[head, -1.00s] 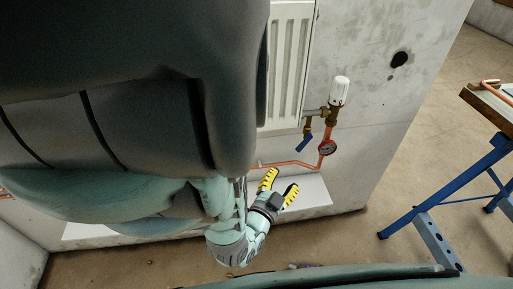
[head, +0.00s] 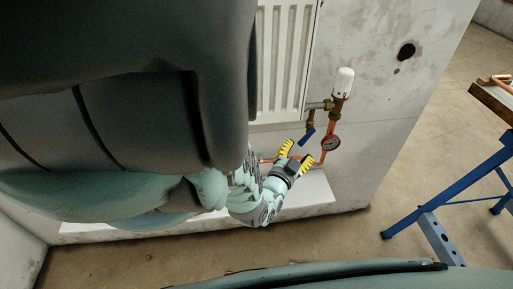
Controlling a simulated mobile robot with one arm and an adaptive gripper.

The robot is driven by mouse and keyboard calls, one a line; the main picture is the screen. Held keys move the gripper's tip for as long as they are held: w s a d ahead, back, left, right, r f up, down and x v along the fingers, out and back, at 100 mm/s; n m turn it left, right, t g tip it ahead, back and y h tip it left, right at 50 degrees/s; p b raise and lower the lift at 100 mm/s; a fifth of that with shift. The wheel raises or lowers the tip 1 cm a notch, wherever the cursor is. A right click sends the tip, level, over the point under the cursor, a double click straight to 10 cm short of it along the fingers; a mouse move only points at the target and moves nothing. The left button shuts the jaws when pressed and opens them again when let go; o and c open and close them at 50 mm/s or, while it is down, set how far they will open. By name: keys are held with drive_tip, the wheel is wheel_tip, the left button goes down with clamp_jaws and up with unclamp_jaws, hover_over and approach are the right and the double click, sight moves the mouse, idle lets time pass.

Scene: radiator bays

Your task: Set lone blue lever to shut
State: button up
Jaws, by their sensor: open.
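The blue lever (head: 307,136) hangs from a brass valve (head: 309,118) on the pipework below the radiator's lower right corner. It slants down and to the left. My gripper (head: 296,160) is open, with its two yellow-padded fingers just below the lever's lower end. In the picture the lever's tip lies close above the gap between the fingers. I cannot tell whether they touch. No other blue lever shows. My arm hides much of the left side.
A white radiator (head: 284,60) hangs on the concrete wall.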

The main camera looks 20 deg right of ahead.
sight(302, 143)
drive_tip(key=b+x, duration=0.1)
drive_tip(key=x, duration=0.1)
drive_tip(key=b+x, duration=0.1)
drive_tip(key=x, duration=0.1)
drive_tip(key=shift+w+a+f, duration=0.1)
drive_tip(key=shift+w, duration=0.35)
drive_tip(key=shift+w+d, duration=0.3)
drive_tip(key=shift+d, duration=0.15)
drive_tip(key=shift+o, duration=0.3)
drive_tip(key=shift+s, duration=0.1)
clamp_jaws()
